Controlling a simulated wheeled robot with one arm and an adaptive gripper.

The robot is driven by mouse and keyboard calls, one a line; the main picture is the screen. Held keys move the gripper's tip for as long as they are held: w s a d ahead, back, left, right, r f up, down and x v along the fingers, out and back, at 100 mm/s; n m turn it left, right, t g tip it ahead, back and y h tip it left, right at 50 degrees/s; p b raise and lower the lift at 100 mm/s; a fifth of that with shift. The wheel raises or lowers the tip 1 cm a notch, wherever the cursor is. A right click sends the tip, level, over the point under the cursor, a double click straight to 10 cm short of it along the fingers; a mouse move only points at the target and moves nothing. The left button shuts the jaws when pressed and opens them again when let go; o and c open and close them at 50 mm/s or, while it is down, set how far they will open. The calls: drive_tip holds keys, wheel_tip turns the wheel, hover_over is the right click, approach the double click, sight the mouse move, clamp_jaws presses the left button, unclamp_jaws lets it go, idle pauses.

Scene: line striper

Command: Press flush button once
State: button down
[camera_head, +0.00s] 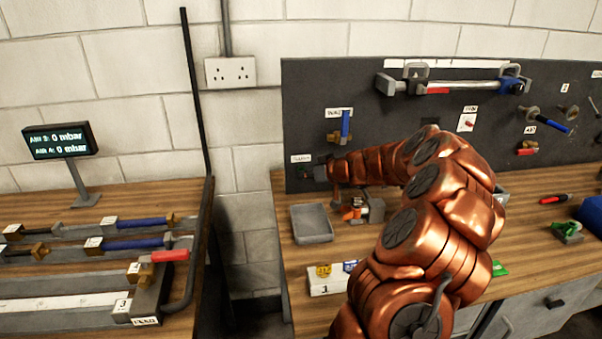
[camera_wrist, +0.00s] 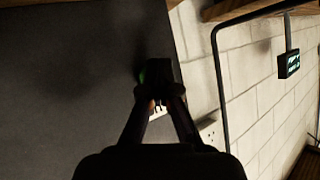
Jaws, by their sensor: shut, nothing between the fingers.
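The dark panel (camera_head: 380,110) stands against the wall, with a small white label (camera_head: 300,158) at its lower left edge, its text too small to read surely. Just below the label is a small dark fitting (camera_head: 304,173), probably the flush button, partly hidden by my gripper. My gripper (camera_head: 319,172) is shut and empty, right beside this fitting. In the wrist view the shut fingertips (camera_wrist: 160,75) are close to the panel, and a bit of green (camera_wrist: 142,76) shows at their left edge. I cannot tell whether they touch the button.
A grey tray (camera_head: 312,224) and a small orange and grey fitting (camera_head: 356,210) stand on the bench below my arm. A blue-handled valve (camera_head: 345,125) is on the panel above. A gauge display (camera_head: 60,141) and pipes with blue levers (camera_head: 140,222) are at left.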

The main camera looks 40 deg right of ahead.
drive_tip(key=shift+s+a+f+b, duration=0.15)
drive_tip(key=shift+s+a+b, duration=0.05)
drive_tip(key=shift+s+b, duration=0.45)
drive_tip(key=shift+s+a, duration=0.1)
drive_tip(key=shift+a, duration=0.05)
drive_tip(key=shift+s+a+b, duration=0.25)
drive_tip(key=shift+s+b, duration=0.3)
drive_tip(key=shift+b, duration=0.05)
drive_tip(key=shift+s+a+b, duration=0.2)
drive_tip(key=shift+s+b, duration=0.3)
drive_tip(key=shift+b, duration=0.05)
drive_tip(key=shift+s+a+b, duration=0.35)
drive_tip(key=shift+s+b, duration=0.05)
drive_tip(key=shift+s, duration=0.25)
drive_tip(key=shift+s+a+b, duration=0.3)
drive_tip(key=shift+s+b, duration=0.1)
drive_tip(key=shift+s, duration=0.2)
